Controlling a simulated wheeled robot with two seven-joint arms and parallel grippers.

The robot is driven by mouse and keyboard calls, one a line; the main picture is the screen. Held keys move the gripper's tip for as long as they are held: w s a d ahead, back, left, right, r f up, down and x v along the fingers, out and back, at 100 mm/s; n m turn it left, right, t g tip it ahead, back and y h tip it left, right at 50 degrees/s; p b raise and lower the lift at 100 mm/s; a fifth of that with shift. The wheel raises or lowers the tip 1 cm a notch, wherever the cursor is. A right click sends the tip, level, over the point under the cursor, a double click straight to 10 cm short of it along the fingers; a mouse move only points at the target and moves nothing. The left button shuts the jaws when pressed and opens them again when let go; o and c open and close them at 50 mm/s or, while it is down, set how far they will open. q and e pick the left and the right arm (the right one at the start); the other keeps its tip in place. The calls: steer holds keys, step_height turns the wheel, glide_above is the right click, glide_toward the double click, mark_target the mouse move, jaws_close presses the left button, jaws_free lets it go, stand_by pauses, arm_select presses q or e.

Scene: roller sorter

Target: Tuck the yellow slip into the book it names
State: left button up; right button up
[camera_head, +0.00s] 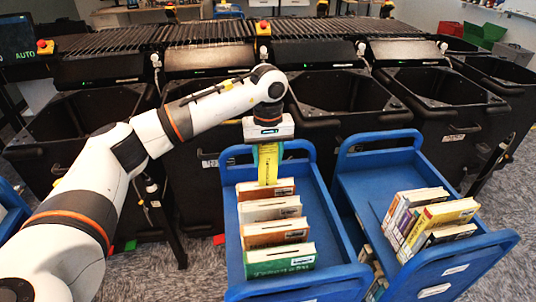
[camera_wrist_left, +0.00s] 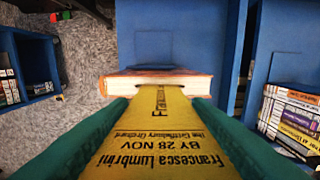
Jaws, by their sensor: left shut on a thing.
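My left gripper (camera_head: 268,150) is shut on the yellow slip (camera_head: 268,166), above the rear end of the middle blue cart (camera_head: 229,200). In the left wrist view the slip (camera_wrist_left: 165,128) runs forward between the green fingers, with a printed name, "BY 28 NOV" and a title line. Its far end overlaps the orange book (camera_wrist_left: 160,77); I cannot tell whether it is between pages. In the head view the slip's lower end meets the rearmost orange-brown book (camera_head: 266,190). In front of it stand a tan book (camera_head: 270,209), another orange-brown book (camera_head: 275,233) and a green book (camera_head: 280,260).
A second blue cart (camera_head: 350,185) at the right holds several books, including a yellow one (camera_head: 440,215). Black sorter bins (camera_head: 345,100) stand close behind the carts. Grey carpet (camera_head: 510,200) is open at the far right.

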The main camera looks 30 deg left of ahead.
arm_select(q)
steer(key=shift+f+b, duration=2.15)
steer(key=shift+f, duration=0.85)
steer(key=o, duration=0.9)
steer(key=shift+r, duration=0.1)
step_height(320, 180, up, 12)
steer(key=shift+f+b, duration=0.2)
steer(key=shift+b, duration=0.7)
step_height(320, 180, up, 9)
steer(key=p, duration=0.8)
glide_above(268, 173)
steer(key=shift+r, duration=0.1)
